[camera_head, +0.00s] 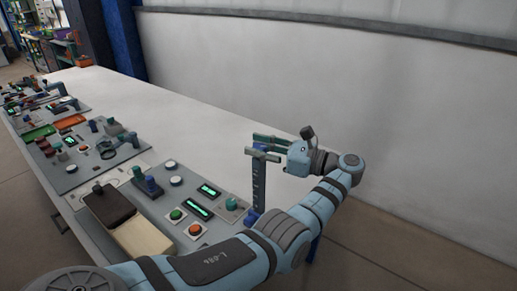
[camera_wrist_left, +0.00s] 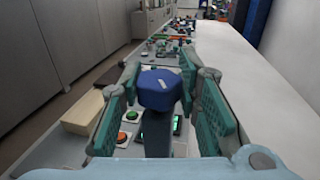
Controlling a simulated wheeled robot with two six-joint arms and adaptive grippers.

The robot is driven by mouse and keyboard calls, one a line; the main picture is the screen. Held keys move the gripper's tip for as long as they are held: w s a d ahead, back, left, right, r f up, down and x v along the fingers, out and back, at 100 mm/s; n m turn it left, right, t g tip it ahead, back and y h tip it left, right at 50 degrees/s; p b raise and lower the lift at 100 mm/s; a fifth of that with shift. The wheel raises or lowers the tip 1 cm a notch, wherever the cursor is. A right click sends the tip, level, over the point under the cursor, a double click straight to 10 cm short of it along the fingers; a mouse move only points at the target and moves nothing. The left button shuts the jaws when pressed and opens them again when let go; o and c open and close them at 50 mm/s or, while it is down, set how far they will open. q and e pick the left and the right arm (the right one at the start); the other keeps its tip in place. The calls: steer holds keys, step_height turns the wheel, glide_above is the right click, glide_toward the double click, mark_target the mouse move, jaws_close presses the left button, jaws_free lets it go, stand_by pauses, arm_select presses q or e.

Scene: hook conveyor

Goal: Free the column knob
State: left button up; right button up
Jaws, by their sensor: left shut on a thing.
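The column (camera_head: 259,190) is a dark blue-grey upright post at the near right end of the control bench. Its blue knob (camera_wrist_left: 160,90) shows in the wrist view between the two teal finger pads. My left gripper (camera_head: 264,147) reaches in from the right side of the head view and is shut on the knob at the top of the column. The fingers hide most of the knob in the head view. The column stands upright, with its foot (camera_head: 253,215) at the bench edge. My right gripper is not in view.
Beside the column are green displays (camera_head: 199,208), a red button (camera_head: 195,230) and a green button (camera_head: 176,214). A brown and cream box (camera_head: 145,240) sits to the left. The white bench top (camera_head: 170,105) behind is clear, with a pale wall beyond.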

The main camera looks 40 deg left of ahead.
mark_target(260, 145)
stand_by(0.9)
arm_select(q)
steer(key=o, duration=1)
steer(key=shift+f, duration=0.1)
steer(key=shift+o, duration=1)
steer(key=shift+w, duration=0.15)
step_height(260, 145, up, 10)
